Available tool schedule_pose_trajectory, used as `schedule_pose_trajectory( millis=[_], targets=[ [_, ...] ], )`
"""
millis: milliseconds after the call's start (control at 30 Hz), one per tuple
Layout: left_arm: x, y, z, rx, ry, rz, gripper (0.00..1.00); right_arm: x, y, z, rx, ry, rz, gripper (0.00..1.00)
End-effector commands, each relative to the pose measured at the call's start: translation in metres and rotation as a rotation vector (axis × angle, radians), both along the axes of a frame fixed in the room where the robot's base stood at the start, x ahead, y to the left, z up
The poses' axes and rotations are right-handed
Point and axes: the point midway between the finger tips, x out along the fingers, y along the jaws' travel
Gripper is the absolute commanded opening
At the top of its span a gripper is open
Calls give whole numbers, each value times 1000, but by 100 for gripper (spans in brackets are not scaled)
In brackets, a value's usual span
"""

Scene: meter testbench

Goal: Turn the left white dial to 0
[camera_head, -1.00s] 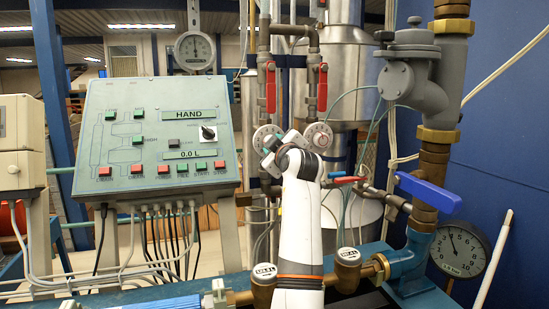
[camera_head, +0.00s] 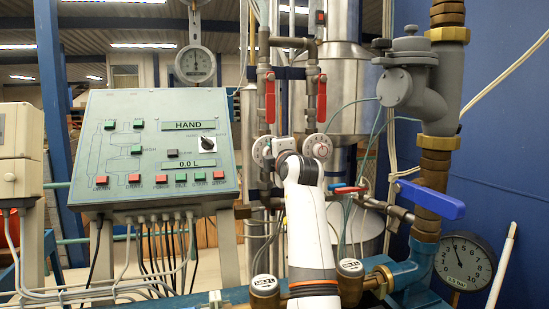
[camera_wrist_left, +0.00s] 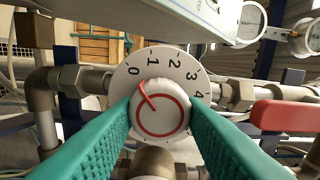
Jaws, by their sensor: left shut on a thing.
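The left white dial (camera_head: 261,152) is partly hidden behind my arm in the head view. In the left wrist view it shows as a white plate with numerals (camera_wrist_left: 177,66) and a round knob (camera_wrist_left: 160,115) with a red ring and red pointer line. The pointer slants up and left, towards the space near 0 and 1. My left gripper (camera_wrist_left: 162,122) is shut on the knob, with one green finger on each side. In the head view the gripper (camera_head: 279,147) is mostly hidden by its own wrist. My right gripper is not in view.
A second white dial (camera_head: 318,147) stands close to the right of my wrist. Red valve levers (camera_head: 270,97) hang above, and another red handle (camera_wrist_left: 285,115) is close on the right in the wrist view. A control panel (camera_head: 155,150) is at the left, a blue lever (camera_head: 432,199) at the right.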

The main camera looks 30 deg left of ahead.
Motion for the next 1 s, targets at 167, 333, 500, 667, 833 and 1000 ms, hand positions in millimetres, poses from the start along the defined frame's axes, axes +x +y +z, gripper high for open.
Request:
schedule_pose_trajectory(
  millis=[167, 333, 500, 667, 833, 1000],
  targets=[
    [0, 0, -3, -51, -49, 0, 15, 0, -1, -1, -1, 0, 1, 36],
    [0, 0, -3, -76, -78, 0, 15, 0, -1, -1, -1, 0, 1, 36],
    [0, 0, -4, -84, -86, 1, 15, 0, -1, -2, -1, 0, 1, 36],
    [0, 0, -4, -86, -86, 1, 15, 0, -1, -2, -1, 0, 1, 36],
    [0, 0, -4, -85, -85, 1, 41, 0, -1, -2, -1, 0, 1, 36],
    [0, 0, -3, -83, -86, 0, 59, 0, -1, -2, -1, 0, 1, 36]
  ],
)
